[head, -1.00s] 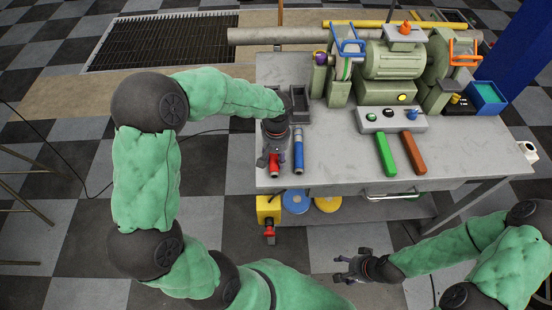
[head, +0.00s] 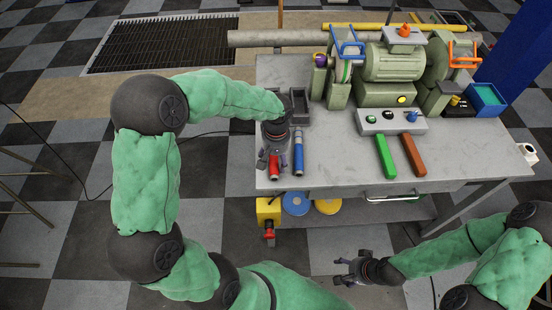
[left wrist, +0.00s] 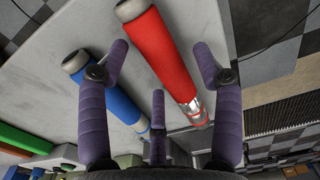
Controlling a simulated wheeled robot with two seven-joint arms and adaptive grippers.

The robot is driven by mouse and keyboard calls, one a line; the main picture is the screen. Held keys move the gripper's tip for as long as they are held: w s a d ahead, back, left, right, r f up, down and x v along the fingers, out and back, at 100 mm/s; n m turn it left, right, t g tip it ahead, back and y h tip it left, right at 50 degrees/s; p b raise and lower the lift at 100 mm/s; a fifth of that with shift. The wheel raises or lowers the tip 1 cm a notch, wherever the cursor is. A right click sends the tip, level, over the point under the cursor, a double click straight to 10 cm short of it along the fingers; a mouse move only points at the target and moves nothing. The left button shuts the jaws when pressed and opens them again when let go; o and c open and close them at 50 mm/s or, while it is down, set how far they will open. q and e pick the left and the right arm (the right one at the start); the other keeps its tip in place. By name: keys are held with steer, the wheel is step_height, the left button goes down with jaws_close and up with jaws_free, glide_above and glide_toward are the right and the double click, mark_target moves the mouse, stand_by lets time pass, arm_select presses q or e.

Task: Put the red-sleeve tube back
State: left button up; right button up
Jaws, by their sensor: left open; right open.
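The red-sleeve tube (head: 274,174) lies on the grey bench near its left front corner, partly hidden by my left gripper (head: 273,161). In the left wrist view the red tube (left wrist: 162,52) lies on the bench between the spread purple fingers of my left gripper (left wrist: 160,75), with its silver end toward the palm. The gripper is open over it; I cannot tell whether a finger touches it. A blue-sleeve tube (head: 298,153) lies beside it on the right and also shows in the left wrist view (left wrist: 117,97). My right gripper (head: 355,269) is open and empty, low in front of the bench.
A dark open tray (head: 308,107) sits behind the tubes, partly hidden by my left arm. A bench grinder (head: 392,60), a switch box (head: 392,121), and green (head: 386,156) and brown (head: 414,155) bars are to the right. The bench's front middle (head: 340,168) is clear.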

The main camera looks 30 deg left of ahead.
mark_target(276, 160)
arm_select(q)
step_height(276, 160, up, 12)
steer(key=p, duration=0.3)
steer(key=shift+f+p, duration=0.25)
steer(key=shift+p, duration=0.05)
steer(key=shift+f, duration=0.1)
